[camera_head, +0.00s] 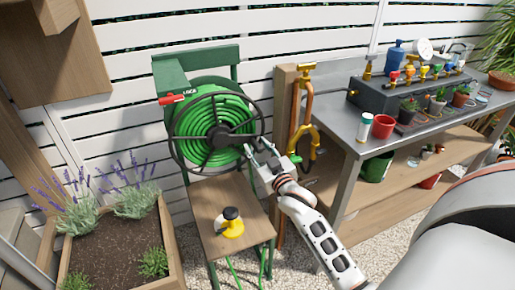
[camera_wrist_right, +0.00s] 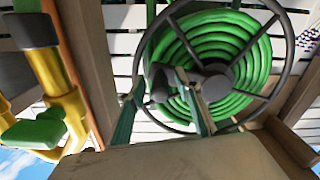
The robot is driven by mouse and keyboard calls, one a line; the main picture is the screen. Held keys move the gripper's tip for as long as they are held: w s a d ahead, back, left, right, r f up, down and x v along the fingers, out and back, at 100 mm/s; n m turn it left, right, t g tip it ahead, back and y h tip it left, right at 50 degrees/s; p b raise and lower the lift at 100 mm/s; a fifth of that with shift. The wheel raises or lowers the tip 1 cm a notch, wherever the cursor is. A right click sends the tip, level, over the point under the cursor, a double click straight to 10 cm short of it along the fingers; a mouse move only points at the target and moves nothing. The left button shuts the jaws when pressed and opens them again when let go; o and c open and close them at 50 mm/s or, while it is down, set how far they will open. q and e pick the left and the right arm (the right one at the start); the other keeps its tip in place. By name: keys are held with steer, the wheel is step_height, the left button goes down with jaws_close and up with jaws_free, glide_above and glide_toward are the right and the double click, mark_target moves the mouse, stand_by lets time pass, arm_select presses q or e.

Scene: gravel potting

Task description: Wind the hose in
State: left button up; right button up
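The hose reel (camera_head: 183,128) has a dark spoked wheel in front of a coiled green hose (camera_head: 197,117). It hangs on a green frame and fills the upper middle of the right wrist view (camera_wrist_right: 240,45). A red lever (camera_head: 172,99) marked LOCK sits at its upper left. Green hose strands (camera_head: 234,272) hang below the wooden shelf. My right gripper (camera_head: 262,150) is at the wheel's lower right rim; its fingers overlap the wheel and hub in the wrist view (camera_wrist_right: 185,95). Whether it grips the wheel's handle is unclear. My left gripper is out of view.
A yellow and black fitting (camera_head: 231,224) sits on the wooden shelf (camera_head: 210,195) below the reel. A yellow tap post (camera_head: 304,95) stands right of it, beside a bench (camera_head: 345,125) with pots and bottles. A lavender planter (camera_head: 172,235) is at left.

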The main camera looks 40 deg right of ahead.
jaws_close()
